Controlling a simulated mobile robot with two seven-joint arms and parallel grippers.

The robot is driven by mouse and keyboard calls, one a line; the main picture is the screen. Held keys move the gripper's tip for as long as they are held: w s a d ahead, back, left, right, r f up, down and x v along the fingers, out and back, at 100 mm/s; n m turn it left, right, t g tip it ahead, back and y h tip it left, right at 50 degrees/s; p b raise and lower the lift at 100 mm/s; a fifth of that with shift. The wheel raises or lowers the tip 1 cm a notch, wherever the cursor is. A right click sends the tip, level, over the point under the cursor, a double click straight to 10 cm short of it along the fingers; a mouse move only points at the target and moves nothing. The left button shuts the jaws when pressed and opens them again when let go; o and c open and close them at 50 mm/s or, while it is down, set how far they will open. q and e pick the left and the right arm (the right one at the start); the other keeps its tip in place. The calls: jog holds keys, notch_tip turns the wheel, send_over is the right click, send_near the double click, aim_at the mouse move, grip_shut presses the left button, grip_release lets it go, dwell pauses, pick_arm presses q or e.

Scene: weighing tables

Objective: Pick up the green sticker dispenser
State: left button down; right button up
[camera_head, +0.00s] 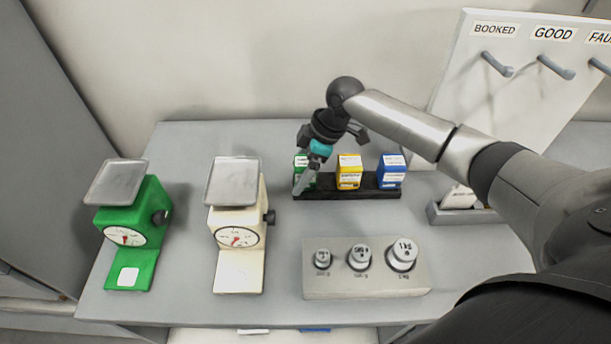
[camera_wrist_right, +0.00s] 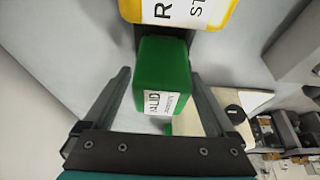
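The green sticker dispenser (camera_head: 301,160) stands at the left end of a black holder (camera_head: 328,193) on the table, partly hidden by my right gripper. In the right wrist view the green dispenser (camera_wrist_right: 162,72), with a white label, sits between the two open fingers. My right gripper (camera_head: 303,184) is at the dispenser, its fingers on either side with gaps visible in the wrist view (camera_wrist_right: 158,100). My left gripper is not in view.
A yellow dispenser (camera_head: 349,172) and a blue dispenser (camera_head: 391,171) share the holder. A green scale (camera_head: 133,238) and a cream scale (camera_head: 238,245) stand left. A weight block (camera_head: 330,289) lies in front. A pegboard (camera_head: 480,90) stands at the back right.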

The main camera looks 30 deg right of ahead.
grip_shut()
dwell(0.5)
jog(key=shift+r, duration=0.1)
notch_tip(320, 180, up, 20)
jog(key=p, duration=0.2)
dwell(0.4)
